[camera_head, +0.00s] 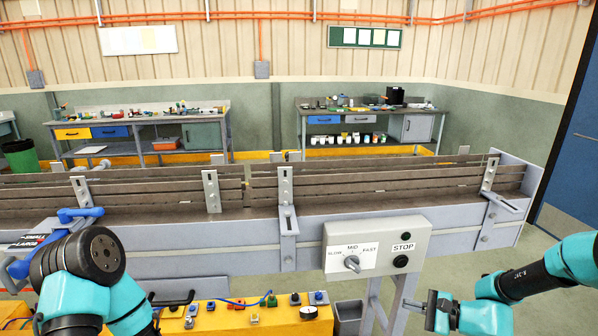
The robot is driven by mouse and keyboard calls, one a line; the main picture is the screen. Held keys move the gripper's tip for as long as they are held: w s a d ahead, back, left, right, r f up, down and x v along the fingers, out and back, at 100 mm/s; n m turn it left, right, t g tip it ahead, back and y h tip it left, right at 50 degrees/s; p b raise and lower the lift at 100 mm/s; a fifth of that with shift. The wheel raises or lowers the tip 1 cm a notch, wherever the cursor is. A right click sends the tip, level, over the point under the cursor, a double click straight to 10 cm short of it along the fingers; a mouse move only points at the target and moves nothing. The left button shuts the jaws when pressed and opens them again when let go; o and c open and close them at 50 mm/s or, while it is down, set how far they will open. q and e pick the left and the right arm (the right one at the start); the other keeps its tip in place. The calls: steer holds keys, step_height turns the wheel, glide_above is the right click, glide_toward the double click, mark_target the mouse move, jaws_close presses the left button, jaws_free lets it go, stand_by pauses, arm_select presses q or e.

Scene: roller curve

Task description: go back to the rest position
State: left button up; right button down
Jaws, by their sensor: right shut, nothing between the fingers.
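My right gripper (418,303) is in the lower right, in front of and below the control box. It is shut and empty, its fingers pointing left, apart from everything around it. My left arm fills the lower left. The dark fingertips of my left gripper (180,299) show just above the yellow surface, pointing right; I cannot tell whether they are open or shut, and no held thing shows there.
A roller conveyor with a grey side rail (340,222) and brown guide boards crosses the middle. A control box (377,247) with a speed knob and STOP button hangs on its front. A yellow bench (230,322) holds several small parts. Blue-handled things (80,214) stand behind my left arm.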

steer(key=s+a+f+n+g+h, duration=0.2)
steer(key=s+a+f+n+h, duration=0.1)
steer(key=f, duration=0.6)
steer(key=s+a+f+n+g+h, duration=0.3)
steer(key=s+f+n, duration=0.3)
steer(key=f, duration=0.3)
steer(key=s+a+f+n+g+h, duration=0.2)
steer(key=s+f+n, duration=0.3)
steer(key=f, duration=0.5)
steer(key=shift+s+a+g+h, duration=0.4)
steer(key=shift+s+a+g, duration=0.3)
steer(key=shift+s, duration=0.05)
